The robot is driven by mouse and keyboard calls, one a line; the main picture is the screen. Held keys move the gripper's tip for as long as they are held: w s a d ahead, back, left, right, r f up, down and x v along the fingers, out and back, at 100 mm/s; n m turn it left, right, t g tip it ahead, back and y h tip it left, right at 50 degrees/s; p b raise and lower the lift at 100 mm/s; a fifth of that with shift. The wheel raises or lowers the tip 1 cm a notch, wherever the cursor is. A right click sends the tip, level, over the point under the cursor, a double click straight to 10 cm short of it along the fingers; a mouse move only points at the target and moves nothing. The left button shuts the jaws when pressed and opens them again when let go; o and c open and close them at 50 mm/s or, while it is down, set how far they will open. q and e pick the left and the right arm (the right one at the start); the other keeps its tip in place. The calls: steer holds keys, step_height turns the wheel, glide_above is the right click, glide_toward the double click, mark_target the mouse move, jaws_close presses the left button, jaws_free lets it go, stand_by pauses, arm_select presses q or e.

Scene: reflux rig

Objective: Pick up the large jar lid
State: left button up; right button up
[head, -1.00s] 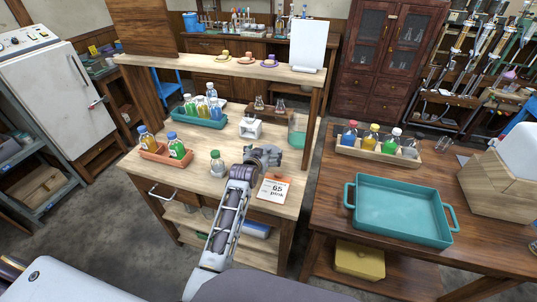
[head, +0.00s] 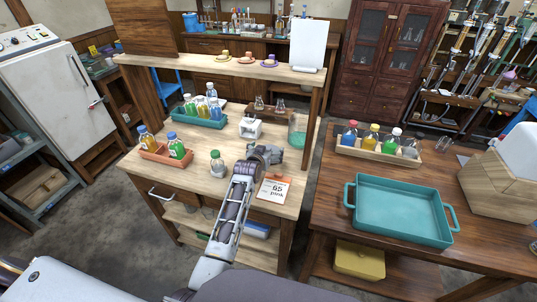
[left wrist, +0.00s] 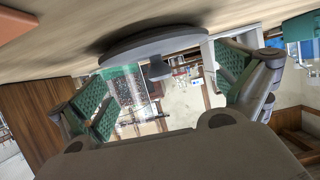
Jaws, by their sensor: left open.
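The large jar lid (left wrist: 140,46) is a grey disc with a small knob in the left wrist view. It lies at the wooden tabletop, which fills the top of that picture. My left gripper (left wrist: 165,90) is open, with its green-padded fingers apart on either side of the knob; I see no contact. In the head view my left gripper (head: 277,154) is low over the right part of the wooden bench, and I cannot make out the lid there. My right gripper is not in view.
A glass jar (head: 298,136) stands behind my gripper, a white device (head: 250,128) behind left, and a small green bottle (head: 217,164) to the left. A printed card (head: 274,190) lies in front. A teal tray (head: 402,211) sits on the right table.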

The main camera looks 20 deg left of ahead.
arm_select(q)
steer(key=c, duration=1.4)
steer(key=shift+s+f, duration=0.15)
steer(key=shift+f, duration=0.05)
jaws_close()
steer(key=shift+r, duration=0.1)
step_height(320, 180, up, 10)
steer(key=shift+r, duration=0.15)
